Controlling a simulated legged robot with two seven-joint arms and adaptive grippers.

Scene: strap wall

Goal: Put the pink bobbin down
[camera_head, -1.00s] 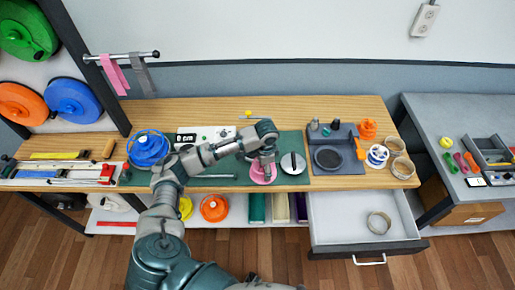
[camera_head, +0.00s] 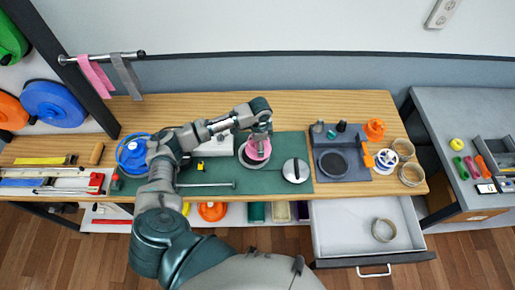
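The pink bobbin (camera_head: 257,149) is in the grip of my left gripper (camera_head: 260,134), whose arm comes in from the lower left. The bobbin looks slightly tilted, over a round grey piece (camera_head: 246,163) on the dark green mat (camera_head: 279,145). I cannot tell whether the bobbin touches that piece. The gripper's fingers hide the bobbin's top. My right gripper is not in view.
A grey disc with a black handle (camera_head: 296,171) lies right of the bobbin. Further right are a dark tray (camera_head: 356,174), an orange object (camera_head: 374,130), a white-and-blue spool (camera_head: 386,159) and tan rings (camera_head: 411,174). An open drawer (camera_head: 345,240) stands below.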

